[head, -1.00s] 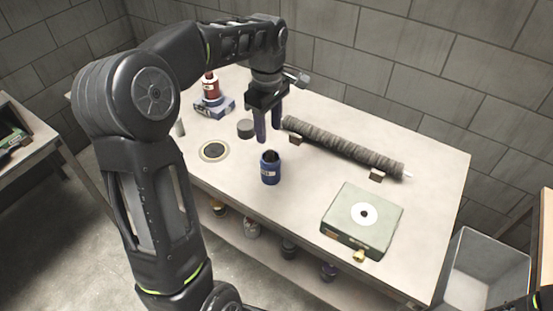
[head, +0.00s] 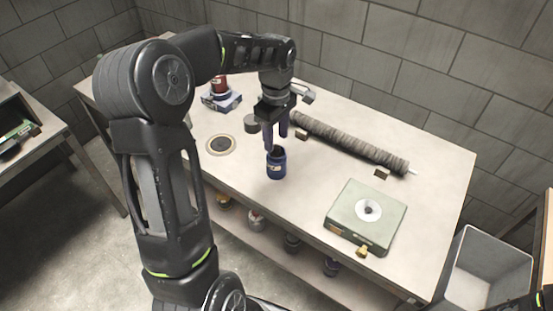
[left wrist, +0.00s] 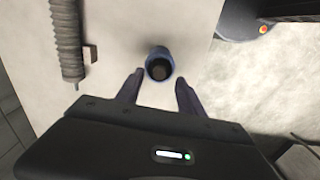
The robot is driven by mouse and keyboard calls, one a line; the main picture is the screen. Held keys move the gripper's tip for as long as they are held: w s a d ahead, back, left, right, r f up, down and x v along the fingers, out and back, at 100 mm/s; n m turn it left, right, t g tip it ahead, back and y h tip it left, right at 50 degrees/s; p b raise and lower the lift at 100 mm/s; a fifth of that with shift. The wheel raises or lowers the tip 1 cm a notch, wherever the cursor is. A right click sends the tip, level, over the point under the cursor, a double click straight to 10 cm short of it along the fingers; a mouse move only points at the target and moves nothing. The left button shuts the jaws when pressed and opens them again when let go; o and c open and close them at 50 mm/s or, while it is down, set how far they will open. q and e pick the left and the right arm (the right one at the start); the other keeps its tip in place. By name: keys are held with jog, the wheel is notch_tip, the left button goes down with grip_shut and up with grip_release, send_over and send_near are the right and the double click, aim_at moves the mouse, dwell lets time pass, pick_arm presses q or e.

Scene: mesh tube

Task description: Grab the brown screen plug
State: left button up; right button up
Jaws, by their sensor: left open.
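A blue cup (head: 277,167) stands upright on the workbench. In the left wrist view the cup (left wrist: 151,54) opens toward me, with a dark brownish round thing (left wrist: 159,71) inside it; this may be the brown screen plug, but I cannot make out its details. My left gripper (head: 276,141) points down just above the cup. Its two dark fingers are apart, with nothing between them, and in the left wrist view the fingertips (left wrist: 159,78) lie on either side of the cup's mouth. My right gripper does not show.
A long grey mesh-like tube (head: 350,143) rests on small blocks (head: 381,174) behind the cup. A green box with a white disc (head: 365,216) stands right. A round disc (head: 221,145), a dark cylinder (head: 251,123) and a red jar (head: 219,86) are left. A grey bin (head: 490,265) stands beyond the bench.

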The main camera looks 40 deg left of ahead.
aim_at(276, 146)
pick_arm(q)
jog(key=shift+f, duration=1.5)
grip_shut()
dwell(0.6)
